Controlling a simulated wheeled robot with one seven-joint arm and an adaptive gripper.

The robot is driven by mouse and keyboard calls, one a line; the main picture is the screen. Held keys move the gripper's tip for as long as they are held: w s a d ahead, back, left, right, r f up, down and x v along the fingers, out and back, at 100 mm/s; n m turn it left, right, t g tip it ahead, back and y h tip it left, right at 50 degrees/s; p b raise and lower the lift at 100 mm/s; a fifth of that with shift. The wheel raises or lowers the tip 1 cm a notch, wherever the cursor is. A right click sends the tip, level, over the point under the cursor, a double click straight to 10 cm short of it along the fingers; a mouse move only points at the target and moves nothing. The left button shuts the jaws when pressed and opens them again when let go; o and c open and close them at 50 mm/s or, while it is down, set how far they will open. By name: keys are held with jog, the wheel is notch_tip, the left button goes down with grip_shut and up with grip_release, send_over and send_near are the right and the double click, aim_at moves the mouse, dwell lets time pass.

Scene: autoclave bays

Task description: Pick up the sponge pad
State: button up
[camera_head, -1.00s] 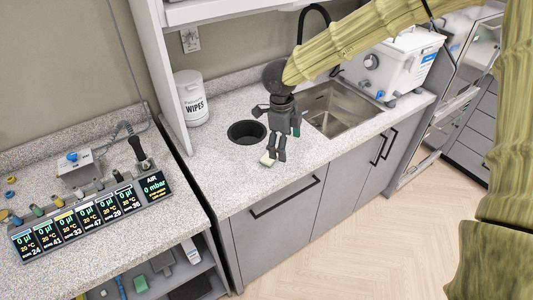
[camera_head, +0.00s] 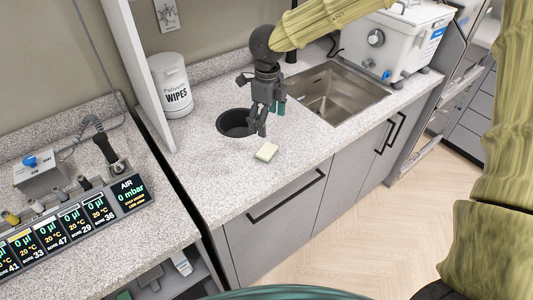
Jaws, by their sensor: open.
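The sponge pad (camera_head: 266,152) is a small pale yellow block lying flat on the speckled counter, near its front edge and just in front of the round black hole. My gripper (camera_head: 260,133) hangs over the counter beside that hole, with its fingers pointing down. It is open and empty. Its fingertips appear just behind and slightly left of the sponge pad in the picture, apart from it. Their exact height above the counter is hard to tell.
A round black hole (camera_head: 234,124) is in the speckled counter (camera_head: 200,180). A steel sink (camera_head: 335,92) lies to the right, with a white bath unit (camera_head: 400,45) beyond. A white wipes tub (camera_head: 170,85) stands at the back left. A display row (camera_head: 70,232) is on the left bench.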

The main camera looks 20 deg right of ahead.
jog(key=p, duration=0.1)
send_over(266, 149)
jog(key=f, duration=0.5)
jog(key=shift+w+d, duration=0.2)
jog(key=shift+w, duration=0.2)
jog(key=shift+s+a+f+p, duration=0.1)
jog(key=shift+s+f+p, duration=0.1)
jog(key=shift+f+p, duration=0.25)
jog(key=shift+s+a+f+p, duration=0.1)
jog(key=shift+f+p, duration=0.2)
jog(key=shift+f, duration=0.9)
jog(key=shift+s+f+p, duration=0.1)
jog(key=shift+f+p, duration=0.15)
jog(key=shift+f, duration=0.9)
jog(key=shift+c, duration=0.4)
jog(key=c, duration=0.7)
jog(key=shift+c, duration=0.3)
